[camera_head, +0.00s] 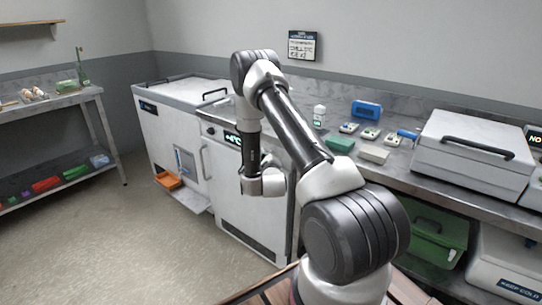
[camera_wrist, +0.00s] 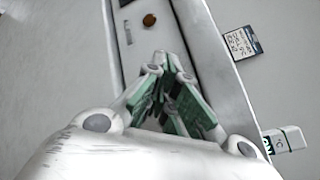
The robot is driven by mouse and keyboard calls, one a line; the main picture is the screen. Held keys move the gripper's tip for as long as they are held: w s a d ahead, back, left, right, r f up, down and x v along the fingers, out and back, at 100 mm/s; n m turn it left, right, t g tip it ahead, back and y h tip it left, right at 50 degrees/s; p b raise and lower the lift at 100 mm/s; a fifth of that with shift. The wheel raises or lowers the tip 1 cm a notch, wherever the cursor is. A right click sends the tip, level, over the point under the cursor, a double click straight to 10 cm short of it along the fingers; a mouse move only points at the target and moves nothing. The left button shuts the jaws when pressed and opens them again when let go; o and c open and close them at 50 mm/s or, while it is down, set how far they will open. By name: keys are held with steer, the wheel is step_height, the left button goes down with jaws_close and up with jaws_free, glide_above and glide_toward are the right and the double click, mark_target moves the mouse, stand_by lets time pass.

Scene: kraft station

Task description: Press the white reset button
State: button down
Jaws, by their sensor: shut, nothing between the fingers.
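I cannot make out a white reset button for certain in either view. Three small pale units with small coloured parts on top, the left one (camera_head: 348,127), the middle one (camera_head: 370,134) and the right one (camera_head: 393,139), stand on the counter; their details are too small to read. My gripper (camera_wrist: 168,72) shows in the wrist view with green-padded fingers, shut and empty, in front of a pale surface with a long panel. A small brown round part (camera_wrist: 149,20) sits on that panel beyond the fingertips. In the head view the fingers cannot be made out.
The steel counter (camera_head: 450,168) runs along the wall, with a white bottle (camera_head: 319,115), a blue device (camera_head: 367,109) and a large lidded box (camera_head: 474,150) on it. A white cabinet with a green display (camera_head: 232,138) stands below. The floor at left (camera_head: 110,240) is clear.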

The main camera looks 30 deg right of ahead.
stand_by(0.4)
steer(key=shift+s+a, duration=0.3)
steer(key=shift+a, duration=0.45)
steer(key=shift+s+a, duration=0.3)
steer(key=shift+a, duration=0.5)
steer(key=shift+s+a, duration=0.25)
steer(key=shift+a, duration=0.5)
steer(key=shift+s+a, duration=0.3)
steer(key=shift+a, duration=0.5)
